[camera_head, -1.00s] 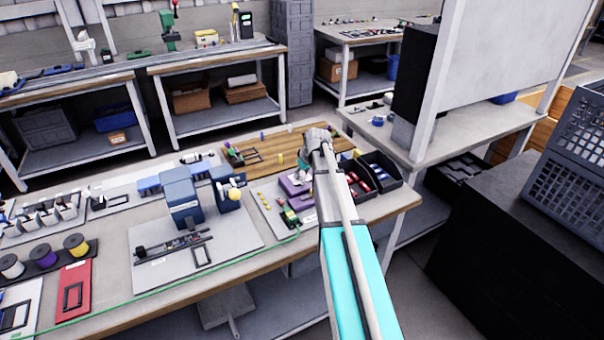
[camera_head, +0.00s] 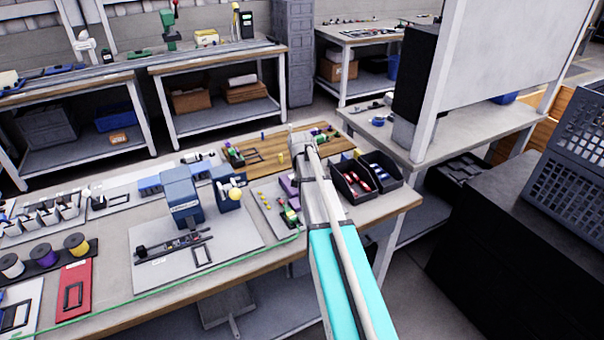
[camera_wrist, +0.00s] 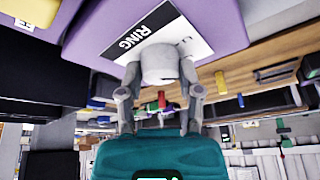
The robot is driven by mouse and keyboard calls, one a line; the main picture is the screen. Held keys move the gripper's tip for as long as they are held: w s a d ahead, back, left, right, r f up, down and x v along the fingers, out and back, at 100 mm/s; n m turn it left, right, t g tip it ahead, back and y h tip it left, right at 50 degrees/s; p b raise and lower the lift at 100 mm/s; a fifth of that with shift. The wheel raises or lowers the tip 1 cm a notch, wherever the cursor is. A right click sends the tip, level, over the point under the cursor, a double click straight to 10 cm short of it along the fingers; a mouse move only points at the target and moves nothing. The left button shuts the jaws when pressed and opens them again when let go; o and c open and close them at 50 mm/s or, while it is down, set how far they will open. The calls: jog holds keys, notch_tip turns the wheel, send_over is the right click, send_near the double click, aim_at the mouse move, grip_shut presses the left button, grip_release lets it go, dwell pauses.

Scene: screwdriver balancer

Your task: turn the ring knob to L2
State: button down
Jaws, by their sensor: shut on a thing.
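The purple housing (camera_wrist: 95,30) fills the top of the wrist view, which is turned upside down. Its white label (camera_wrist: 125,38) reads "RING", with part of another mark beside it cut off by the knob. The pale grey ring knob (camera_wrist: 160,64) stands out from the label. My gripper (camera_wrist: 158,80) is shut on the knob, one finger on each side. Which mark the knob points at is hidden. In the head view my arm covers most of the purple housing (camera_head: 288,184), and the fingers are hidden behind it.
Black bins with red and blue parts (camera_head: 352,182) stand just right of my arm. A small green device (camera_head: 291,217) lies on the grey mat in front of the housing. A wooden board (camera_head: 268,152) lies behind. A blue machine (camera_head: 183,197) stands to the left.

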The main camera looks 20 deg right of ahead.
jog(key=shift+m+h, duration=0.3)
jog(key=shift+m, duration=0.8)
jog(key=shift+c, duration=1.3)
grip_release()
jog(key=shift+n, duration=0.4)
